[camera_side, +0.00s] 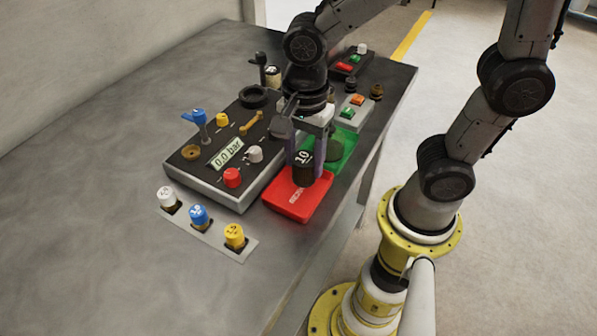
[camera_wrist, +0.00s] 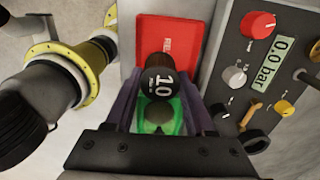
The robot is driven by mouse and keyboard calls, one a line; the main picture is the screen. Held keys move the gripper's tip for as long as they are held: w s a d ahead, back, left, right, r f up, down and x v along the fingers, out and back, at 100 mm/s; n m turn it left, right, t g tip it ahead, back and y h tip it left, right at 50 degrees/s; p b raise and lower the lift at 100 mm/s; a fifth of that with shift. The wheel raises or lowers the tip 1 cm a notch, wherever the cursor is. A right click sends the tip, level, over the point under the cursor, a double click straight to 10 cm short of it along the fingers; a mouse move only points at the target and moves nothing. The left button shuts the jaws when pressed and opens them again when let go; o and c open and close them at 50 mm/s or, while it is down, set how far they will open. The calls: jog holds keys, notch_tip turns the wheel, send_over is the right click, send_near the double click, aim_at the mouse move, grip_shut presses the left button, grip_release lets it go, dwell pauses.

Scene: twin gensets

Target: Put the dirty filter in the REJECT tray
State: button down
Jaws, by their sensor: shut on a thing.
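My gripper (camera_side: 305,158) is shut on a dark cylindrical filter marked "10" (camera_side: 304,170). The filter also shows between the purple fingers in the wrist view (camera_wrist: 160,84), with a brownish body beyond its black top. The red REJECT tray (camera_side: 291,205) lies on the table below and in front of the filter. In the wrist view, the red tray (camera_wrist: 182,30) is partly hidden behind the filter. The filter appears over the inner end of the red tray, near the green tray. I cannot tell whether it touches the tray.
A green tray (camera_side: 347,146) with a dark round thing adjoins the red one. A control panel (camera_side: 199,173) with knobs, a blue valve and a "0.0 bar" display stands to the left. White, blue and yellow caps (camera_side: 200,215) sit in a front strip. The table's right edge is close.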

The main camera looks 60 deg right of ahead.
aim_at(299, 175)
jog(key=shift+w+a+f, duration=0.15)
jog(key=shift+w+f, duration=0.25)
jog(key=shift+f, duration=0.1)
jog(key=shift+w+f, duration=0.1)
jog(key=shift+f, duration=1.55)
jog(key=shift+f, duration=0.15)
jog(key=shift+c, duration=1.3)
grip_release()
